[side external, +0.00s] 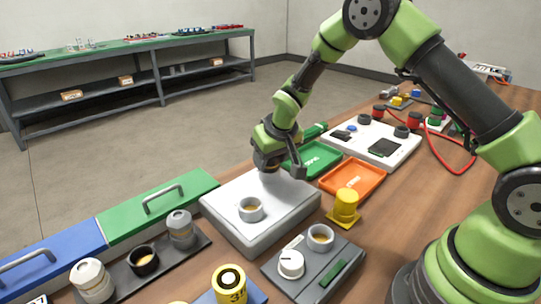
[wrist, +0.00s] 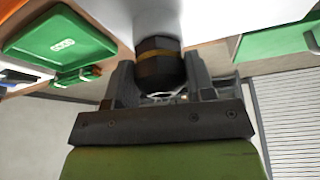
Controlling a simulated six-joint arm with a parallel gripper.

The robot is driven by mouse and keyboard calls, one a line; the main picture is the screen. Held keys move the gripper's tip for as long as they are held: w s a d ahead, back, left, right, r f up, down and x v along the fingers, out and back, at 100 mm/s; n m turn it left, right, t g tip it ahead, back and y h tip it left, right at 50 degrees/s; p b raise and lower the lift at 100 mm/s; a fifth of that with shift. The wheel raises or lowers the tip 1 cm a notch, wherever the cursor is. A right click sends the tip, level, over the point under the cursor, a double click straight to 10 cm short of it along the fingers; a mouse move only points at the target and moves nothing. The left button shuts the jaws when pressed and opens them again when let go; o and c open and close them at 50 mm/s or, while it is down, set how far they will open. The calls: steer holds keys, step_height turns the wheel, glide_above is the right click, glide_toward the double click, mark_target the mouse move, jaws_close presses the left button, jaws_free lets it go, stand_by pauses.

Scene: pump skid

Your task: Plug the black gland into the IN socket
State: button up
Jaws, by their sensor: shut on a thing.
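My gripper (side external: 270,164) is low over the back part of a white box (side external: 262,192). In the wrist view my gripper (wrist: 160,80) is shut on the black gland (wrist: 158,64), a dark faceted piece with a gold band. The gland's far end meets or nearly meets a pale grey form at the white surface; I cannot tell whether it is seated. In the side view the gland is mostly hidden by the gripper. A grey ring socket (side external: 250,210) stands on the white box's front part, apart from the gripper. No IN label is readable.
A green tray (side external: 316,160) and an orange tray (side external: 355,179) lie right of the white box. A yellow fitting (side external: 345,207) and a grey knob panel (side external: 312,268) stand nearer. A dark rack (side external: 119,281) with several fittings and a green case (side external: 158,207) are at left.

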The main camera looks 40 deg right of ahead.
steer(key=o, duration=1.1)
steer(key=v, duration=1)
steer(key=s+a+r+m+t+y, duration=0.1)
steer(key=s+a+r, duration=0.1)
steer(key=s+r, duration=0.9)
steer(key=shift+m+t+y, duration=0.4)
steer(key=shift+t+y, duration=0.4)
steer(key=shift+y, duration=0.1)
steer(key=s, duration=0.4)
steer(key=s+a+r, duration=0.1)
steer(key=s, duration=0.3)
steer(key=s+a+r, duration=0.1)
steer(key=s, duration=0.3)
steer(key=shift+s+a, duration=0.15)
steer(key=shift+a, duration=0.1)
